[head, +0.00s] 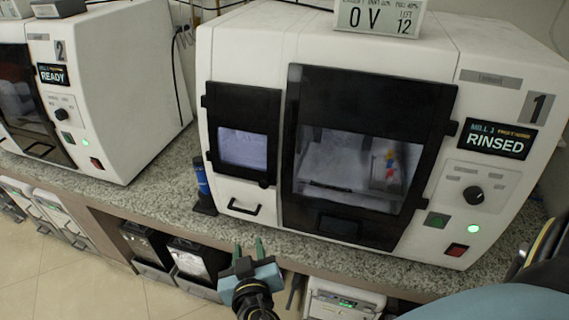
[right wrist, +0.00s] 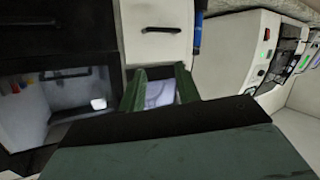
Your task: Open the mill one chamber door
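A dark recessed handle (head: 338,226) sits low on the door. My right gripper (head: 249,247) is open and empty, in front of and below the mill, apart from the door. In the right wrist view, the open fingers (right wrist: 160,82) show against the small window, with the chamber door (right wrist: 45,110) at left. My left gripper is not in view.
A smaller black-framed window panel (head: 242,110) and a drawer with a black handle (head: 244,207) lie left of the door. A blue bottle (head: 202,178) stands by the mill. Mill two (head: 120,80) reads "READY" at left. The granite counter edge (head: 300,255) runs below.

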